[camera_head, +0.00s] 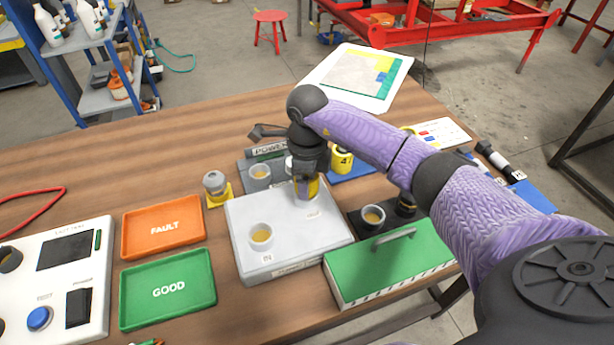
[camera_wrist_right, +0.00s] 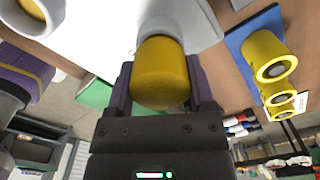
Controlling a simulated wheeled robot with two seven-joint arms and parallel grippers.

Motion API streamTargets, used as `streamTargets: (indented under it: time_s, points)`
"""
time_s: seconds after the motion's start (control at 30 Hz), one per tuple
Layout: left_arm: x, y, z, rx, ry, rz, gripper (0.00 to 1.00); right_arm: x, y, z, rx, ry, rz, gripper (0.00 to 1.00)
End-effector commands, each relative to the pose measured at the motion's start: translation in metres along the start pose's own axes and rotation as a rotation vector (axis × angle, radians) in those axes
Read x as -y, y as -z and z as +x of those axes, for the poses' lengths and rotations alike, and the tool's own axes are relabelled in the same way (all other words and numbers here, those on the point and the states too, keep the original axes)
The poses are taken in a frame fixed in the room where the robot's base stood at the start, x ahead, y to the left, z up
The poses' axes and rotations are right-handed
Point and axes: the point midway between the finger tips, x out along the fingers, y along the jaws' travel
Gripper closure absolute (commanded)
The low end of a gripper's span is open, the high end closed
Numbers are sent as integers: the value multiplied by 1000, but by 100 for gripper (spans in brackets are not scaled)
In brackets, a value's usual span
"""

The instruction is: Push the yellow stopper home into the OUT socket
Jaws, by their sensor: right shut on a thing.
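The yellow stopper (camera_head: 314,186) is between the fingers of my right gripper (camera_head: 308,178), above the back right part of the white pump block (camera_head: 286,262). In the right wrist view the yellow stopper (camera_wrist_right: 160,75) sits between both fingers of the right gripper (camera_wrist_right: 161,92). Its far end is at the mouth of the white OUT socket (camera_wrist_right: 165,18). How deep it sits there I cannot tell. The gripper hides most of the OUT socket in the head view. My left gripper is not in view.
A green case (camera_head: 385,262) with a handle stands right of the block. A yellow cylinder (camera_head: 341,160) stands on a blue mat behind it. A grey-topped piece (camera_head: 215,184) stands left. The orange FAULT tray (camera_head: 133,248) and green GOOD tray (camera_head: 128,318) lie further left.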

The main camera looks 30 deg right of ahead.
Motion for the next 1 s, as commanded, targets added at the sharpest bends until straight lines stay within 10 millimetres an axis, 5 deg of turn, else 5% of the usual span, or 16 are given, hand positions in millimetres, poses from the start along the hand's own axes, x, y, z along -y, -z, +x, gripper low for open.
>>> streamTargets:
  time_s: [0.7, 0.73, 0.87, 1.0]
  points:
    - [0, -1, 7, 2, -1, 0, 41, 0, 0, 10, 0, 0, 0, 100]
    - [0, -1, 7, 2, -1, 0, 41, 0, 0, 10, 0, 0, 0, 27]
    - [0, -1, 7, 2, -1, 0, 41, 0, 0, 10, 0, 0, 0, 0]
    - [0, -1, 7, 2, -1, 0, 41, 0, 0, 10, 0, 0, 0, 0]
